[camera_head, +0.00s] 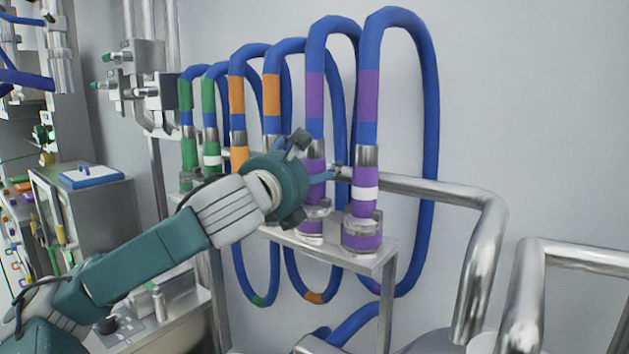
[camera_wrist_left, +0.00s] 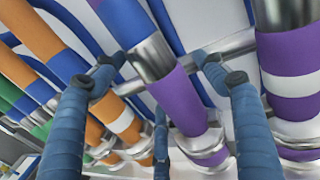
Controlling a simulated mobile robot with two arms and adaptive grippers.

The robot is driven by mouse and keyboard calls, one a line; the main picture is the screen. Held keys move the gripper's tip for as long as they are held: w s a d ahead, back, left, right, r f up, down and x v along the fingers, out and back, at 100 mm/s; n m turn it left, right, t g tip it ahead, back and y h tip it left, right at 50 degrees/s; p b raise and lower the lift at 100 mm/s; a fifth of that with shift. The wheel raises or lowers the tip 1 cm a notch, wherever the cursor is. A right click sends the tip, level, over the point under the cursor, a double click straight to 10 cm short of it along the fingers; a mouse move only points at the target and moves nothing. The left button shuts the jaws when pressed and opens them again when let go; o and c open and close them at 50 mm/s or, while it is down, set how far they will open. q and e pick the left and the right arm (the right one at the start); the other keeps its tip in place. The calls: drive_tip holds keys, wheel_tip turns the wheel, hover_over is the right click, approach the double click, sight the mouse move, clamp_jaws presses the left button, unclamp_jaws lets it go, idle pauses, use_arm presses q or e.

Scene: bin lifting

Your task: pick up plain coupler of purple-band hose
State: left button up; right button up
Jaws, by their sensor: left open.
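The plain coupler of the purple-band hose (camera_head: 316,167) is a metal collar over a purple sleeve with no white ring. It stands upright on a rack shelf, partly hidden by my left gripper (camera_head: 318,160). In the left wrist view the plain coupler (camera_wrist_left: 180,101) lies between the spread blue fingers of the gripper (camera_wrist_left: 158,68), which is open. I cannot tell whether any finger touches it. The other purple end (camera_head: 365,207), with a white ring, stands to its right and also shows in the wrist view (camera_wrist_left: 288,55). My right gripper is not in view.
Orange-band hose ends (camera_head: 239,155) and green-band ends (camera_head: 189,153) stand to the left on the same metal shelf (camera_head: 372,262). A thick metal rail (camera_head: 440,190) runs right from behind the white-ringed end. A grey cabinet (camera_head: 105,205) is at the left.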

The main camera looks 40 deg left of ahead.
use_arm(q)
drive_tip(key=shift+c, duration=0.8)
drive_tip(key=c, duration=1.3)
drive_tip(key=shift+r, duration=0.1)
drive_tip(key=shift+c, duration=0.3)
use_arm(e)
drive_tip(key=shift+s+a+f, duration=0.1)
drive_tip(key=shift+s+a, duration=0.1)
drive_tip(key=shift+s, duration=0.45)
use_arm(q)
drive_tip(key=shift+r, duration=0.1)
wheel_tip(320, 180, up, 20)
drive_tip(key=p, duration=0.2)
drive_tip(key=shift+p, duration=0.3)
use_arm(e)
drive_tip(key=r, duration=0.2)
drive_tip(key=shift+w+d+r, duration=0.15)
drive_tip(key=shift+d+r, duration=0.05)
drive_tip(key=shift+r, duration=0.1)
